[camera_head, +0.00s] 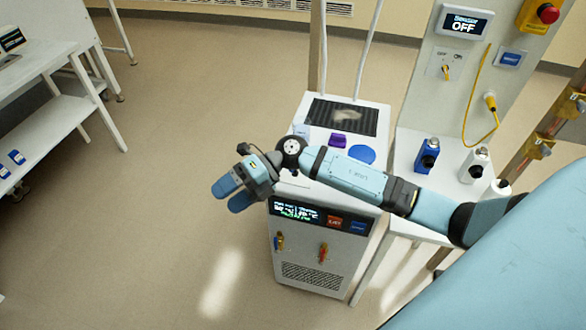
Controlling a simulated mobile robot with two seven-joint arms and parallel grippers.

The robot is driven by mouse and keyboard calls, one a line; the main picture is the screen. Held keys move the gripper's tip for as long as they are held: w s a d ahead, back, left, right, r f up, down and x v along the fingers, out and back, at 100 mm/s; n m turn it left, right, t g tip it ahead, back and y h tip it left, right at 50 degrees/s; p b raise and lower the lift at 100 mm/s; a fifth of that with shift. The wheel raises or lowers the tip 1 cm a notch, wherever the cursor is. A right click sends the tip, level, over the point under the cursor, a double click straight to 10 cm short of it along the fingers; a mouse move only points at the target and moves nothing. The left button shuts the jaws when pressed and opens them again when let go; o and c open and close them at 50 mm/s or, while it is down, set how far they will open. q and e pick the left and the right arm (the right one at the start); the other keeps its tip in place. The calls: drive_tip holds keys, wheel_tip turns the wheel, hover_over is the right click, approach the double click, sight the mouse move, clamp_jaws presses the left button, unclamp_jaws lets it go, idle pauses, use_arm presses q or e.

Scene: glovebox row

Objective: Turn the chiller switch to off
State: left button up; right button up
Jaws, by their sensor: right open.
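A white chiller-like cabinet (348,262) stands in the middle, with a lit display (296,211) on its front. Beside the display are a small red panel (334,221) and a small blue panel (359,226). Two small levers, one yellow and blue (279,241) and one red and yellow (323,252), are lower on the front. I cannot tell which part is the chiller switch. My right gripper (229,193) is open and empty, left of the cabinet's top front edge. My right arm crosses over the cabinet top and hides part of it. My left gripper is out of view.
A wall panel has a display (465,24) reading OFF, an OFF/ON switch (446,71) and a red emergency button (547,13). Bottles, including a blue one (427,155), stand on a side table. A white shelf unit (60,121) is at left. Floor between is clear.

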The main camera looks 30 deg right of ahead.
drive_tip(key=w+d+h+b, duration=0.1)
drive_tip(key=w+d+h, duration=0.2)
drive_tip(key=d+h, duration=0.35)
drive_tip(key=w+d+r+n+h+b, duration=0.1)
drive_tip(key=w+d+h, duration=0.2)
drive_tip(key=d, duration=0.6)
drive_tip(key=w+d+h+b, duration=0.1)
drive_tip(key=w+d+h, duration=0.35)
drive_tip(key=d, duration=0.35)
use_arm(q)
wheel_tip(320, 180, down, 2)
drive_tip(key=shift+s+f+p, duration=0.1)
drive_tip(key=shift+p, duration=0.75)
use_arm(e)
drive_tip(key=shift+h, duration=0.4)
drive_tip(key=f, duration=0.8)
drive_tip(key=s+f, duration=0.1)
drive_tip(key=f, duration=0.4)
drive_tip(key=shift+a, duration=0.15)
drive_tip(key=c, duration=0.9)
drive_tip(key=shift+c, duration=0.2)
